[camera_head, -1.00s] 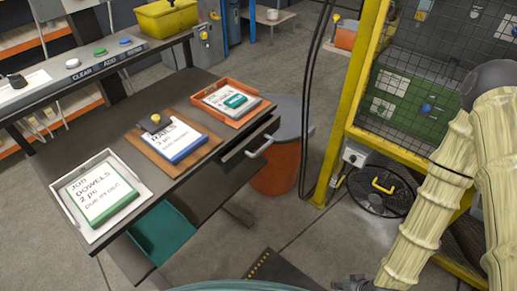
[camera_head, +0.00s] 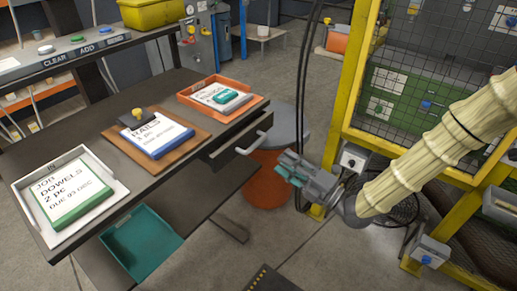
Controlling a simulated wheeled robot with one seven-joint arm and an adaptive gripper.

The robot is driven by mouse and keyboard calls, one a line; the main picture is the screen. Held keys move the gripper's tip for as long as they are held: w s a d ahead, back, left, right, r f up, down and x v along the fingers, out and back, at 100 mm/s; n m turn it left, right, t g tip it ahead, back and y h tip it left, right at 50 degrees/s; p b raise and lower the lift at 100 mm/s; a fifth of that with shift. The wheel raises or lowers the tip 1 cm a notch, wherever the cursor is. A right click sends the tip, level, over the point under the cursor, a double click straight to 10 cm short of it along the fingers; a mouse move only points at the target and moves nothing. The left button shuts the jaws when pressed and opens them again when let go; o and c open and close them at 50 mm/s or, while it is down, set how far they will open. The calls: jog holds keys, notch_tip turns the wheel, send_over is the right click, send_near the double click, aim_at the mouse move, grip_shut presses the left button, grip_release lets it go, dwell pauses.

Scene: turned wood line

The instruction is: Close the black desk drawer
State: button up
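The black desk drawer (camera_head: 228,147) is under the right end of the dark desk (camera_head: 88,133), with a light grey bar handle (camera_head: 254,144) on its front. The drawer front seems to stand a little out from the desk edge; how far is hard to judge. My gripper (camera_head: 280,170) is to the right of the handle and slightly lower in the picture, in front of the orange bin. It points left toward the drawer front and appears apart from it. Its fingers are small and overlap in this view, so their opening is unclear. I see nothing held in it.
On the desk are a white tray (camera_head: 122,187), a brown board (camera_head: 176,155) and an orange tray (camera_head: 257,101). A teal bin (camera_head: 150,236) is below. A yellow-framed cage (camera_head: 343,90) is right.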

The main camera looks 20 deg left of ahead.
aim_at(258, 142)
jog(key=p+x, duration=0.2)
jog(key=x, duration=0.8)
jog(key=shift+w+a+r, duration=0.1)
jog(key=shift+a+r, duration=0.1)
jog(key=shift+a, duration=0.15)
grip_shut()
